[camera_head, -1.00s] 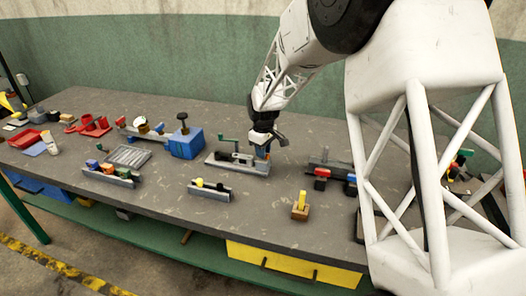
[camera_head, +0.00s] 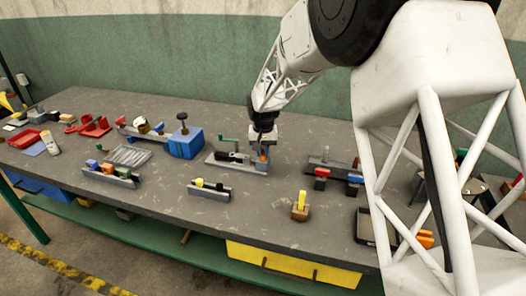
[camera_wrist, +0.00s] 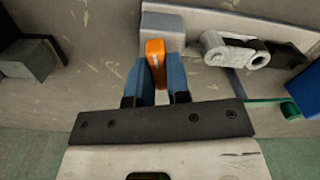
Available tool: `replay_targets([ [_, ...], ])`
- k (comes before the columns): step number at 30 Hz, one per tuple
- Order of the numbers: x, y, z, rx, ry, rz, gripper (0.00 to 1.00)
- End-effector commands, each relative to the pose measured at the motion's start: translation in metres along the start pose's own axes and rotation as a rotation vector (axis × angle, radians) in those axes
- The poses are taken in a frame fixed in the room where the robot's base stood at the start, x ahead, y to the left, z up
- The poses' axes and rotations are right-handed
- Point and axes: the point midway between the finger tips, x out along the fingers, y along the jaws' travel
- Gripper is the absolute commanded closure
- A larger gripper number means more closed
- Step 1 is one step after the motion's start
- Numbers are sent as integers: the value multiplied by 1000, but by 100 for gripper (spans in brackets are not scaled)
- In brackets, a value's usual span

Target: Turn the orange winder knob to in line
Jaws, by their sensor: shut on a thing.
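The orange winder knob (camera_wrist: 155,50) is a small upright block in front of a grey block on the winder's plate (camera_wrist: 195,22) in the wrist view. My gripper (camera_wrist: 157,80) has its two blue fingers on either side of the knob, shut on it. In the head view the knob (camera_head: 263,158) is a small orange spot under my gripper (camera_head: 262,150), at the right end of the grey winder base (camera_head: 225,165). The knob's lower part is hidden between the fingers.
A grey crank link (camera_wrist: 235,52) and a green handle (camera_wrist: 290,108) lie right of the knob in the wrist view. A blue box (camera_head: 186,144) stands left of the winder. A yellow-topped wooden block (camera_head: 300,208) stands in front, with bare table between.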

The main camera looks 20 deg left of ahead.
Motion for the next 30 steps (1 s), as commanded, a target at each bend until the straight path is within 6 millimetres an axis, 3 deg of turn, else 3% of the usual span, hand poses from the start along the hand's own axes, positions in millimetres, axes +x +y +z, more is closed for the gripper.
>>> replay_targets([
  [12, 0, 0, 1, 263, -2, 1, 100],
  [29, 0, 0, 1, 312, -2, 1, 100],
  [30, 0, 0, 1, 312, -2, 1, 81],
])
